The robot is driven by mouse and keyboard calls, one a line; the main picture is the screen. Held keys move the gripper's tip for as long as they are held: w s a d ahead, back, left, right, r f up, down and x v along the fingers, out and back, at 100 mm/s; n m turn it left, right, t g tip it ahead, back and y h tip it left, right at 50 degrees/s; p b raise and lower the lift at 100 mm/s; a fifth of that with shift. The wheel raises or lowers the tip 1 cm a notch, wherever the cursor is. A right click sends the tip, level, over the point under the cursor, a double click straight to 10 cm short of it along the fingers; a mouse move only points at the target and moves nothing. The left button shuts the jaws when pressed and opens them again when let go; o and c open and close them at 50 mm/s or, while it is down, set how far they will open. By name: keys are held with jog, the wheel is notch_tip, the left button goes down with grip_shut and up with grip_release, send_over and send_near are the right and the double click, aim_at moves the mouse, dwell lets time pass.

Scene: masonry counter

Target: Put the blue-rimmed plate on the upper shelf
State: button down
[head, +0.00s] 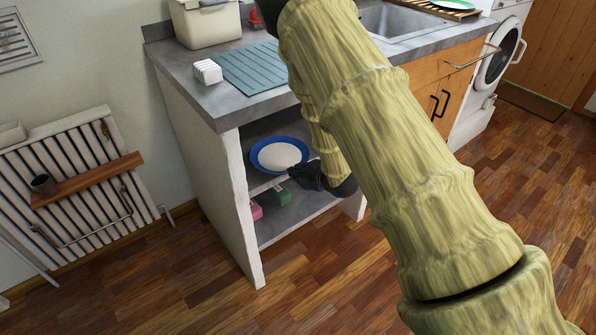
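The blue-rimmed plate (257,154) is in the open bay at the left end of the counter, its white centre facing up. It shows at the level of the upper shelf (261,187), whose pale front edge is partly visible. I cannot tell whether the plate rests on that shelf or is held just above it. My gripper (296,175) is a dark shape at the plate's lower right rim, touching or very close. Its fingers are too small and dark to tell whether they are shut on the rim. My arm hides the bay's right side.
On the bay's lower shelf (300,217) are a green box (280,196) and a pink item (257,210). A white side panel (222,185) bounds the bay on the left. The floor in front is clear.

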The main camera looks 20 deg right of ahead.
jog(key=shift+f, duration=0.1)
jog(key=c, duration=2.1)
grip_release()
jog(key=o, duration=0.5)
jog(key=shift+c, duration=0.2)
jog(key=v, duration=1.2)
jog(key=shift+p, duration=0.45)
